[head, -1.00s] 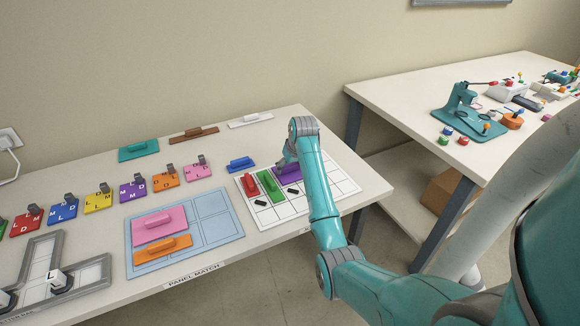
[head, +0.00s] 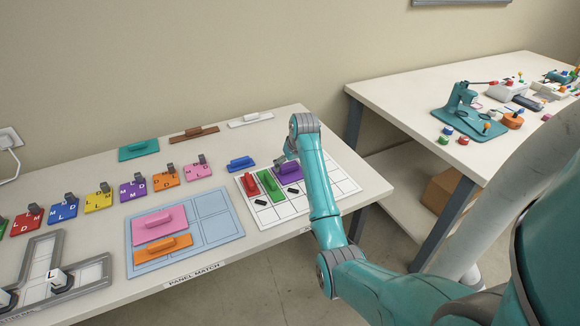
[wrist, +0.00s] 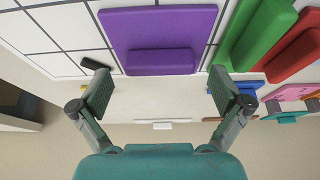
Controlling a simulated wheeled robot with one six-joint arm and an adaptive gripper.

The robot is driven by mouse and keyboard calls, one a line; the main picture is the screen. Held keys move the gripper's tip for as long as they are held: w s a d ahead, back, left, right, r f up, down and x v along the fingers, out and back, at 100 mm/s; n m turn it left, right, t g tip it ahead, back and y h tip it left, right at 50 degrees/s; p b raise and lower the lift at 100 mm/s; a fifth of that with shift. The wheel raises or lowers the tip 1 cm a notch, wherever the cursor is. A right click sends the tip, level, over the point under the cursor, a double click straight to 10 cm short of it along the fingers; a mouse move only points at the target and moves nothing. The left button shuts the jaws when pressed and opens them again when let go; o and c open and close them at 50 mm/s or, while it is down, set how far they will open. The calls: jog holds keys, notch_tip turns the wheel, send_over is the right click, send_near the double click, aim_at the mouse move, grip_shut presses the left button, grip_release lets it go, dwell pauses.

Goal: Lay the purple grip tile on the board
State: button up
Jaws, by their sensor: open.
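The purple grip tile (head: 289,171) lies on the white gridded board (head: 340,170), to the right of the green tile, partly hidden by my arm in the head view. In the wrist view the purple tile (wrist: 160,22) looks flat on the grid, with its raised grip bar (wrist: 160,60) toward my gripper. My gripper (wrist: 160,82) is open, one finger on each side of the bar, with clear gaps and nothing held. In the head view my arm hides most of the gripper.
Red (head: 250,186) and green (head: 270,184) tiles lie on the board's left. A blue tile (head: 241,164) is behind it. A light-blue panel (head: 212,203) with pink and orange tiles is to the left. The board's right cells are free.

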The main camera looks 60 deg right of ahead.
jog(key=v, duration=1.1)
jog(key=shift+f, duration=0.15)
